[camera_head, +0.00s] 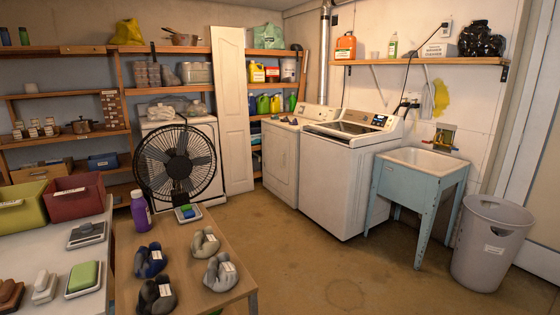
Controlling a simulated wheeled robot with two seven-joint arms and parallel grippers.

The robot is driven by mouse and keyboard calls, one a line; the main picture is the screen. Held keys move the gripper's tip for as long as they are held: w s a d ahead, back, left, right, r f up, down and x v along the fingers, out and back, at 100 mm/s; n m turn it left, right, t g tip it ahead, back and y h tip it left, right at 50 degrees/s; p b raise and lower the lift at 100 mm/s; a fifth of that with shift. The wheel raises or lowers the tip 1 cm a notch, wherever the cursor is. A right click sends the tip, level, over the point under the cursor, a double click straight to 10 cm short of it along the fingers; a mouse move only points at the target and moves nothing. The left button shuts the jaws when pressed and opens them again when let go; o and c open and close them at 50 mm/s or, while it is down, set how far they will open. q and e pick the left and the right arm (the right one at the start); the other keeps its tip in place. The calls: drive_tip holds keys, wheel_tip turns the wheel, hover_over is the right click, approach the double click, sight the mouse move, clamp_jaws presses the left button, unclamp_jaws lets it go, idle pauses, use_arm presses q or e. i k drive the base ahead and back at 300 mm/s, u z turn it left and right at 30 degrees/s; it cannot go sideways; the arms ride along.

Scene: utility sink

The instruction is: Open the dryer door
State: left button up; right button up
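Two white laundry machines stand side by side against the right wall, at the back middle. The left one (280,165) looks like the dryer; its front faces left and its door looks shut, with the door outline hard to make out from here. The right one (340,190) looks like a top-loading washer with a dark lid and a control panel. Another white appliance (211,126) stands at the back wall, mostly hidden behind a fan. Neither of my grippers shows in this view.
The black round fan (178,160) stands left of the machines, with a white panel (232,110) leaning behind. A wooden table (188,250) with shoe-like items stands in front. A blue utility sink (416,180) and grey bin (492,243) are at right. Floor between (320,260) is clear.

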sight(276, 146)
drive_tip(key=z, duration=1)
drive_tip(key=i, duration=3)
drive_tip(key=u, duration=1.9)
drive_tip(key=i, duration=4.3)
drive_tip(key=z, duration=0.9)
